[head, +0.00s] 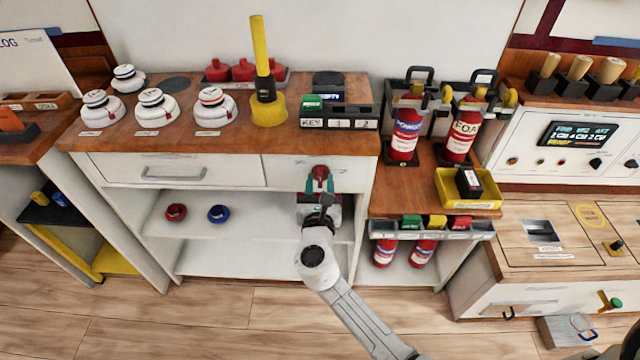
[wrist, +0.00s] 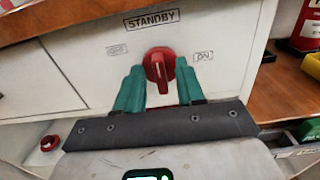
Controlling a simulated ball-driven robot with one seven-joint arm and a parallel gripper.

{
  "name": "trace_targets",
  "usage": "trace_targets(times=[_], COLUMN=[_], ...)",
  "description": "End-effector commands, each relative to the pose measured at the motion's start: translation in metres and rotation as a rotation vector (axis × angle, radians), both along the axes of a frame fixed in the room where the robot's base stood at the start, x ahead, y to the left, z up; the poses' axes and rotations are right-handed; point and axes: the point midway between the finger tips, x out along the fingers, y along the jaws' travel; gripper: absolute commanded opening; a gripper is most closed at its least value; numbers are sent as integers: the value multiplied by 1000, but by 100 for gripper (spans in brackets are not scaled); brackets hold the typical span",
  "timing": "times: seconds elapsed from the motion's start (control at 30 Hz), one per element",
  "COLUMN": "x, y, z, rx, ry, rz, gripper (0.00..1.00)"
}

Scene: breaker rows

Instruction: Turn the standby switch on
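The standby switch (wrist: 160,68) is a red rotary knob on a white panel under the STANDBY label (wrist: 152,18). An OFF label (wrist: 117,49) is at its upper left and an ON label (wrist: 203,56) at its upper right. Its raised grip looks close to upright, with a pale mark low on it. In the head view the red knob (head: 320,172) is on the cabinet front. My gripper (wrist: 160,73) faces it, with one teal finger on each side, set wider than the grip. I cannot tell whether the fingers touch the knob. In the head view my gripper (head: 320,184) covers the panel below.
A drawer (head: 175,170) is left of the panel. An open shelf (head: 240,222) below holds a red ring (head: 175,213) and a blue ring (head: 218,214). The wooden countertop (head: 180,112) overhangs above. A lower wooden side shelf (head: 400,190) with a yellow tray (head: 447,201) stands to the right.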

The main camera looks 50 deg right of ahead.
Motion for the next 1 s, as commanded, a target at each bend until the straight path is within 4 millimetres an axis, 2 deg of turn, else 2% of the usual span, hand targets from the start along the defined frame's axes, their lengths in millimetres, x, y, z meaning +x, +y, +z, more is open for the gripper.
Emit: trace_targets(times=[0.03, 0.43, 1.0], x=[0, 0, 0], y=[0, 0, 1], z=[0, 0, -2], rx=[0, 0, 48], ry=[0, 0, -63], rz=[0, 0, 1], gripper=[37, 0, 0])
